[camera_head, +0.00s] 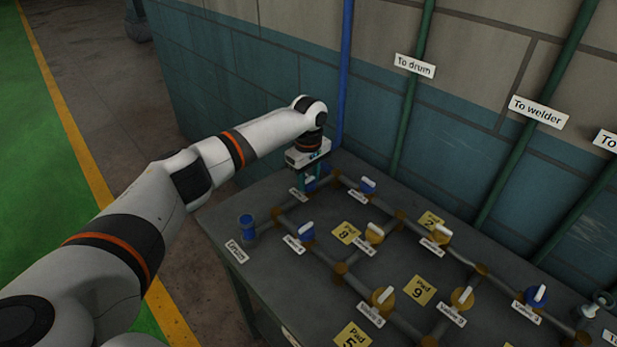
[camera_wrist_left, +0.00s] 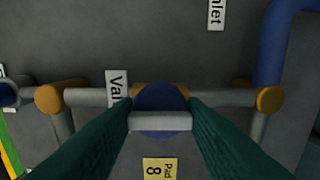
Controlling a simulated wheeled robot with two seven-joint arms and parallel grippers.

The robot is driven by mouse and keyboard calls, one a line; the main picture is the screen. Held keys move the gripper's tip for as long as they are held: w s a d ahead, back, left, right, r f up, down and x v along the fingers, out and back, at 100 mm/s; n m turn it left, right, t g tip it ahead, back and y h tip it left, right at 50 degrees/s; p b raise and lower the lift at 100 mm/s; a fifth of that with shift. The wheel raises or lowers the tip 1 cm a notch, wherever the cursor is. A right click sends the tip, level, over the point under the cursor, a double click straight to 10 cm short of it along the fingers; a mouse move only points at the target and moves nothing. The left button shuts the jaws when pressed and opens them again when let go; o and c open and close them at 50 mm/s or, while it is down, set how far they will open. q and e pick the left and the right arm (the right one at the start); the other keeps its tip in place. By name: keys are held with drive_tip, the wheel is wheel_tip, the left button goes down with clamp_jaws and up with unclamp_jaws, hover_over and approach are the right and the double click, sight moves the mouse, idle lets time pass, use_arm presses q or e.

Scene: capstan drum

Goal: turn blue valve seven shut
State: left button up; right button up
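Several blue valves with pale handles sit on the pipe grid; the number seven is not readable on any label. My left gripper (camera_head: 311,178) is over a blue valve at the far left corner of the grid, partly hidden by it. In the left wrist view this blue valve (camera_wrist_left: 160,97) has its pale bar handle (camera_wrist_left: 160,121) lying crosswise between the green fingers of my left gripper (camera_wrist_left: 161,118). The fingers are apart, one at each end of the handle; contact cannot be told. Its label (camera_wrist_left: 116,88) shows only "Val". My right gripper is not in view.
Other blue valves (camera_head: 367,185), (camera_head: 307,232) and (camera_head: 537,295) and several yellow ones stand nearby on the grey bench (camera_head: 270,270). A pad 8 sign (camera_head: 345,232) lies inside the grid. A blue wall pipe (camera_head: 343,80) rises close behind my left gripper.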

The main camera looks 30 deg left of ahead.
use_arm(q)
drive_tip(key=shift+c, duration=0.8)
drive_tip(key=shift+r+m+p, duration=0.2)
drive_tip(key=shift+m+p, duration=0.2)
drive_tip(key=shift+p, duration=0.45)
drive_tip(key=m+p, duration=0.2)
drive_tip(key=p, duration=0.2)
drive_tip(key=shift+m, duration=0.4)
drive_tip(key=shift+m+p, duration=0.55)
drive_tip(key=shift+m, duration=0.25)
drive_tip(key=m+p, duration=0.1)
drive_tip(key=m, duration=0.1)
drive_tip(key=shift+f+m, duration=0.1)
drive_tip(key=shift+m, duration=0.3)
drive_tip(key=m+p, duration=0.1)
drive_tip(key=m, duration=0.2)
drive_tip(key=shift+m, duration=0.4)
drive_tip(key=m, duration=0.6)
